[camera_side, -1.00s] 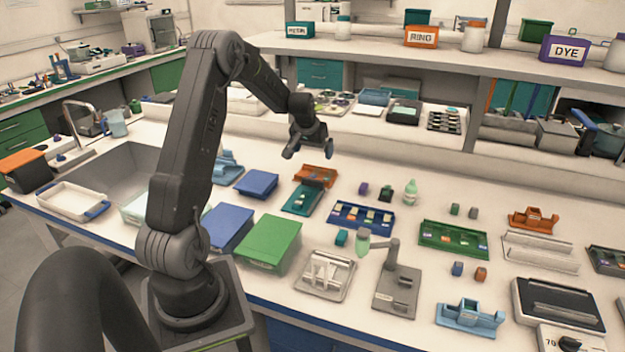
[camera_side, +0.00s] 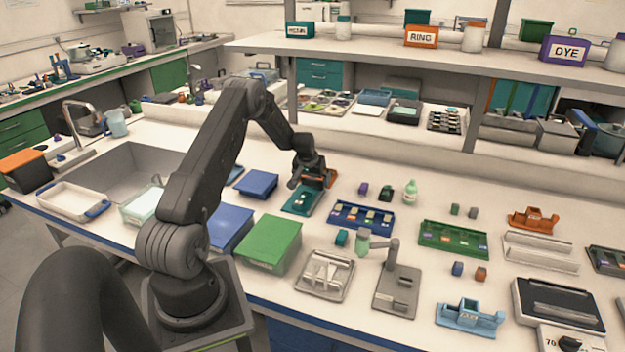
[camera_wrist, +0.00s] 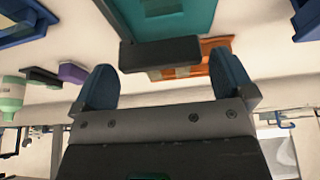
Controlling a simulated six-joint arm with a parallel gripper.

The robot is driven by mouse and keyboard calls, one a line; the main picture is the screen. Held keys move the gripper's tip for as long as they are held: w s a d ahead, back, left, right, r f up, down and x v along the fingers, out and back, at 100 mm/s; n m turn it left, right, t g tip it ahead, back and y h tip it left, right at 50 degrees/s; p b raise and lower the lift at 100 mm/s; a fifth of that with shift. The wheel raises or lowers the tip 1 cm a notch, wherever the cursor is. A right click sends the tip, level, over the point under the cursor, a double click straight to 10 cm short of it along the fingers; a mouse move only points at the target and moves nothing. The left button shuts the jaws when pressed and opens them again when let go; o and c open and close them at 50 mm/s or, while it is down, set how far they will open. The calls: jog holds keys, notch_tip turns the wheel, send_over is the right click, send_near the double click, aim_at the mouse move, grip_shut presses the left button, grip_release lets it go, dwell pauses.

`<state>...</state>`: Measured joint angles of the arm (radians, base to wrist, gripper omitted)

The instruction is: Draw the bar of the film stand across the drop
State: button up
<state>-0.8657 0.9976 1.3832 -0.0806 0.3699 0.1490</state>
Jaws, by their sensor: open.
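The film stand looks like the teal plate (camera_side: 297,204) with an orange part (camera_side: 331,180) at its far end. In the wrist view I see the teal plate (camera_wrist: 190,22), a dark grey bar (camera_wrist: 160,52) lying across its near end, and the orange part (camera_wrist: 217,66) beyond the bar. My gripper (camera_side: 307,183) is low over the stand, between the orange part and the teal plate. In the wrist view its two blue fingertips (camera_wrist: 165,80) are wide apart, with the bar ahead between them. I cannot make out the drop.
A blue slide tray (camera_side: 361,217) lies to the right of the stand, and a blue box (camera_side: 257,184) to its left. A green-topped box (camera_side: 270,243) lies in front. A pale green bottle (camera_side: 410,192) and small blocks stand at the right. Some bare bench lies between them.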

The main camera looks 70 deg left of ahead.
aim_at(304, 199)
jog(key=shift+w+a+f, duration=0.1)
jog(key=shift+f, duration=0.35)
jog(key=c, duration=1)
jog(key=shift+s+d, duration=3.15)
jog(key=shift+d, duration=0.1)
jog(key=shift+c, duration=0.2)
jog(key=o, duration=1)
jog(key=shift+o, duration=0.2)
jog(key=shift+r, duration=0.15)
